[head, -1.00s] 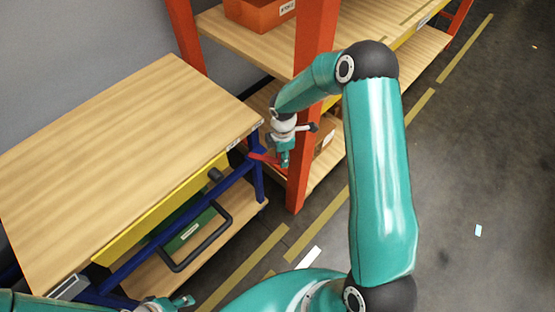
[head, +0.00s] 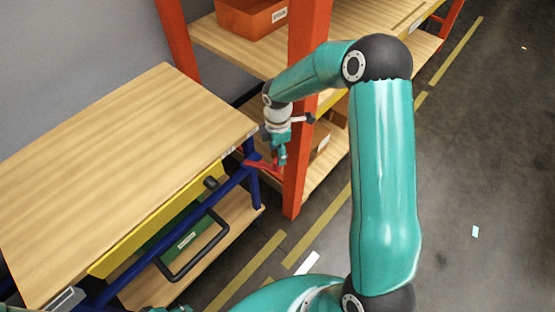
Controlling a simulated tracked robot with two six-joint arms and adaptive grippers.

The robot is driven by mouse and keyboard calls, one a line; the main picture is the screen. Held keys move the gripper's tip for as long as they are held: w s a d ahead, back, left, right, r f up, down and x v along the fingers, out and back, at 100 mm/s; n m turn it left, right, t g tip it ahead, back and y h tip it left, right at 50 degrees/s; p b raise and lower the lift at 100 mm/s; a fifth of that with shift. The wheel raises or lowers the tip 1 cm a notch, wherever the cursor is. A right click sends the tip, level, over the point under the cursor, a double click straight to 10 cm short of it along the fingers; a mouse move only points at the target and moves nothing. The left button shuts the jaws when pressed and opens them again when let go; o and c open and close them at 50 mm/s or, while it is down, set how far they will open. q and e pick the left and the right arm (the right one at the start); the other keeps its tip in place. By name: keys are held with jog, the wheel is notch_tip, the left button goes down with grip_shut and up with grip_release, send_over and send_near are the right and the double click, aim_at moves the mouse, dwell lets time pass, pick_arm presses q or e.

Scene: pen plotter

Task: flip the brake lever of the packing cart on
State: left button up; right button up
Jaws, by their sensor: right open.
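The packing cart (head: 110,150) has a wooden top and a blue frame and stands at the left. A red lever (head: 259,165), which looks like the brake lever, sticks out from the cart's far right corner, roughly level. My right gripper (head: 281,160) points down at the lever's outer end. It is open, and its fingers overlap the lever in the picture; I cannot tell whether they touch it. Part of the lever's end is hidden by the fingers. Only a sliver of my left gripper (head: 166,309) shows at the bottom edge.
An orange-post shelf (head: 303,120) with bins stands right behind the lever, its post close to my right gripper. A black loop handle (head: 196,262) and a black knob (head: 211,183) stick out from the cart's side.

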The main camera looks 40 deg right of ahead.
jog(key=shift+r, duration=2.8)
